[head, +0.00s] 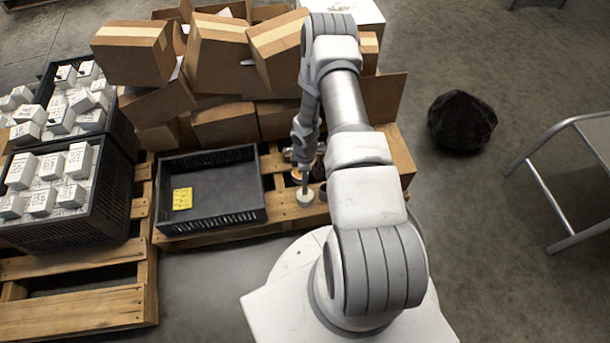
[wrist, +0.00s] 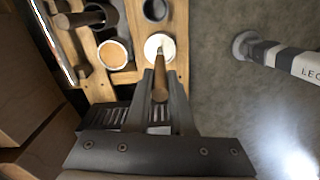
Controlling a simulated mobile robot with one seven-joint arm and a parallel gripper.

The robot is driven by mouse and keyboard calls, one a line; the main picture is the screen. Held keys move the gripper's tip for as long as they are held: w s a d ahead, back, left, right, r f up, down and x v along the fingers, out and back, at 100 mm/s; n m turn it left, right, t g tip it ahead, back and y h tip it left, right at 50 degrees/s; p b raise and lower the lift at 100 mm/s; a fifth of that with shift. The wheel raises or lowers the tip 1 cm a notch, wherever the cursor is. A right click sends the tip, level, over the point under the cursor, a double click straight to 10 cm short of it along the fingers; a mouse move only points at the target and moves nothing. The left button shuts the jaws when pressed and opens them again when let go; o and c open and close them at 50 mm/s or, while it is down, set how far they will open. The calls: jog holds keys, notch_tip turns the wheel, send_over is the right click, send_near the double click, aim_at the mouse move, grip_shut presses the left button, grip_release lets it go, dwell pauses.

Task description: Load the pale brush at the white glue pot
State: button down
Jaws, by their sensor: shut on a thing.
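My gripper (wrist: 160,85) is shut on the brush (wrist: 160,78), whose wooden handle shows between the fingers in the wrist view. The white glue pot (wrist: 153,52) is just past the fingertips, with the brush's lower end at its mouth. I cannot tell how deep the bristles sit; they are hidden. In the head view the brush (head: 305,183) stands about upright over the white pot (head: 305,200) on the pallet. My gripper there is small and partly hidden by my arm.
Beside the white pot are an amber-filled pot (wrist: 113,56), a dark cup (wrist: 155,10) and a dark holder with a wooden handle (wrist: 85,18). A black tray (head: 225,185) with a yellow note lies left on the pallet. Cardboard boxes (head: 215,60) pile behind.

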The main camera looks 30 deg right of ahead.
jog(key=shift+f, duration=0.6)
dwell(1.1)
jog(key=shift+r, duration=0.1)
jog(key=shift+r+p, duration=2.3)
jog(key=shift+r, duration=1.25)
